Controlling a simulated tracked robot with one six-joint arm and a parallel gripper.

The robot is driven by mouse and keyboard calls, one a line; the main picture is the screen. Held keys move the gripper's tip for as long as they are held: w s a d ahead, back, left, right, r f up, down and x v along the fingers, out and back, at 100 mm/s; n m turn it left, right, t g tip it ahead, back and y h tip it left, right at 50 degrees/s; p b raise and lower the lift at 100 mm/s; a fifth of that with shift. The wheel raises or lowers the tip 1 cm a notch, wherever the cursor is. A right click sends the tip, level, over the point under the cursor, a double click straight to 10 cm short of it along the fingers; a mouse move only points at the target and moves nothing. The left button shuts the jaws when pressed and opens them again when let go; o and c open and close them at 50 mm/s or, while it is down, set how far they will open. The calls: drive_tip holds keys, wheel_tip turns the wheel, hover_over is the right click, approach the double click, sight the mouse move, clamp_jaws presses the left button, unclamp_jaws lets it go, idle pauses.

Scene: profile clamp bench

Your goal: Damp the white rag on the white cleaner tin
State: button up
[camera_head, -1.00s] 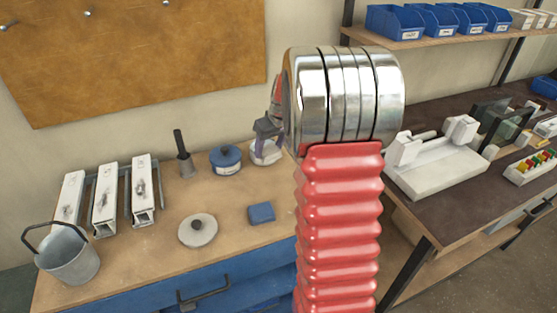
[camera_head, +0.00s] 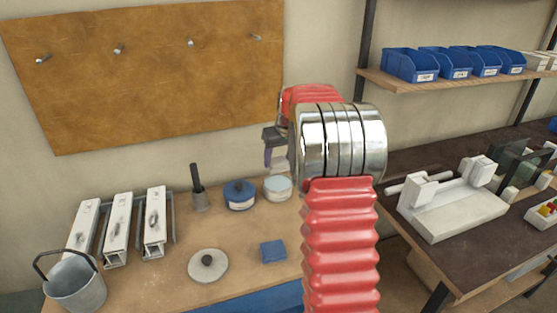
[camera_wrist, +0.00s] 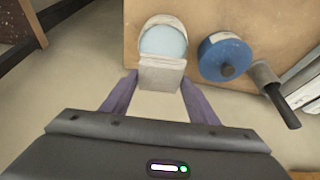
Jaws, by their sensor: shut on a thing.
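The white cleaner tin (camera_head: 278,189) stands upright near the back right of the wooden bench, with a pale blue round top. It also shows in the wrist view (camera_wrist: 163,42). My gripper (camera_wrist: 160,82) has purple fingers and is shut on the white rag (camera_wrist: 160,74), a small greyish-white folded piece. In the wrist view the rag overlaps the tin's near edge. In the head view my gripper (camera_head: 274,158) is above the tin, with a visible gap below its fingers. The rag is mostly hidden there by my arm.
A blue tin (camera_head: 240,196) with a dark knob stands left of the white tin, beside a dark-handled brush (camera_head: 199,192). A round lid (camera_head: 208,267) and blue block (camera_head: 272,251) lie in front. White profiles (camera_head: 118,228) and a bucket (camera_head: 75,284) are left.

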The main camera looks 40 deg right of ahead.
drive_tip(key=shift+f, duration=0.15)
drive_tip(key=shift+f, duration=2.85)
drive_tip(key=shift+f, duration=0.55)
drive_tip(key=shift+r, duration=3.55)
